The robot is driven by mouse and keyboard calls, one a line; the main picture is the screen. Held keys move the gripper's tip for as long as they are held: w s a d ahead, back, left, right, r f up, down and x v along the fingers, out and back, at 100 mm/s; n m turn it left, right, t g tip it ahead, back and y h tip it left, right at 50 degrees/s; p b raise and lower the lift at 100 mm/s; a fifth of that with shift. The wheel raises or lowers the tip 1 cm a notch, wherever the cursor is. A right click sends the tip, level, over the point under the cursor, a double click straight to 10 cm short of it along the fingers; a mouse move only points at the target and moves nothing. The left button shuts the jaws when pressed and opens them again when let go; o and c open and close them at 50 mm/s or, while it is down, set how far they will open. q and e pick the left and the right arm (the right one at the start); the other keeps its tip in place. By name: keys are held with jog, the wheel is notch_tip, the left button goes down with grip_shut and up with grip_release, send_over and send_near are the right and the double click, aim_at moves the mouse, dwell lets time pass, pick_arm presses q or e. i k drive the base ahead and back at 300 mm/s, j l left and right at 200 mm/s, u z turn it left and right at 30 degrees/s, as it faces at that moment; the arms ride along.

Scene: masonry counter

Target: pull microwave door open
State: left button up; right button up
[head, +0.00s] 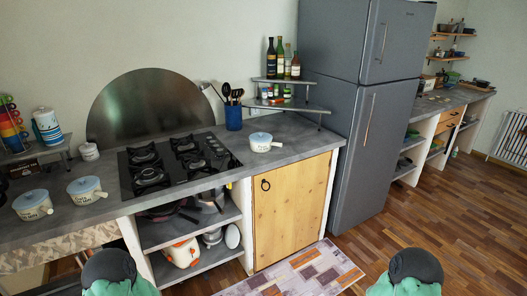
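No microwave and no microwave door can be made out in the head view. Neither of my grippers is in view. Only rounded black and green parts of my own arms show at the bottom edge, one left of the middle and one at the right.
A grey counter (290,136) holds a black gas hob (178,163) and several lidded pots. Below it are open shelves and a shut wooden cabinet door (290,210). A tall grey fridge (375,140) stands right of it. A patterned rug (300,275) lies on open wooden floor (460,215).

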aim_at(45, 279)
jog(key=u, duration=1.85)
jog(key=i+j, duration=0.35)
jog(key=i+j+u, duration=0.15)
jog(key=i+j, duration=0.2)
jog(key=i, duration=0.2)
jog(key=i+j, duration=0.3)
jog(key=i, duration=0.15)
jog(key=j+u, duration=0.05)
